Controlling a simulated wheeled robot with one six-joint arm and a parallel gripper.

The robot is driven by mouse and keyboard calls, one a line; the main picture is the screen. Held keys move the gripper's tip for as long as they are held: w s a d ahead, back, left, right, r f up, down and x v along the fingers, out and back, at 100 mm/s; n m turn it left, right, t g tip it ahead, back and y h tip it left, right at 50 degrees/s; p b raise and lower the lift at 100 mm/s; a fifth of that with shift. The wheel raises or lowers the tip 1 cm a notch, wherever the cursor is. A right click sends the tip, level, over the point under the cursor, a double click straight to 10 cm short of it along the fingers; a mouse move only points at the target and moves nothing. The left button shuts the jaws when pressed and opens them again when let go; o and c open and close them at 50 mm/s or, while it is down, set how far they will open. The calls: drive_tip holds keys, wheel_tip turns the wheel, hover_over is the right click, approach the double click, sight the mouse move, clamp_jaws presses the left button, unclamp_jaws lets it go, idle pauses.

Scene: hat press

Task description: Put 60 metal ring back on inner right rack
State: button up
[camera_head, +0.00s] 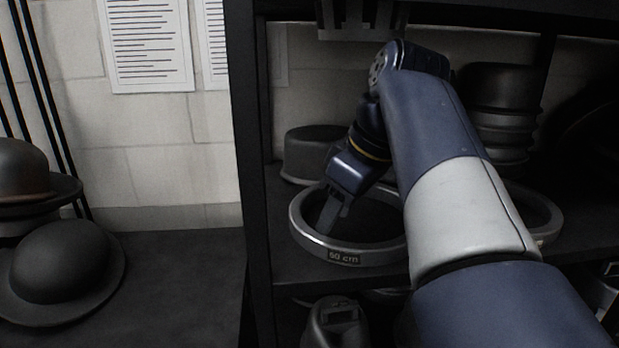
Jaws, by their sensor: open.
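I cannot tell whether a finger touches the rim. My arm hides the ring's right side. A second grey ring (545,214) lies on the shelf to the right, partly hidden behind my arm.
A dark round block (306,154) stands behind the ring, and stacked dark forms (503,100) stand at the back right. A black upright (247,130) bounds the rack on the left. Dark hats (62,262) lie on the left counter, whose right part is clear.

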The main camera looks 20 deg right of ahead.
drive_tip(key=v, duration=0.7)
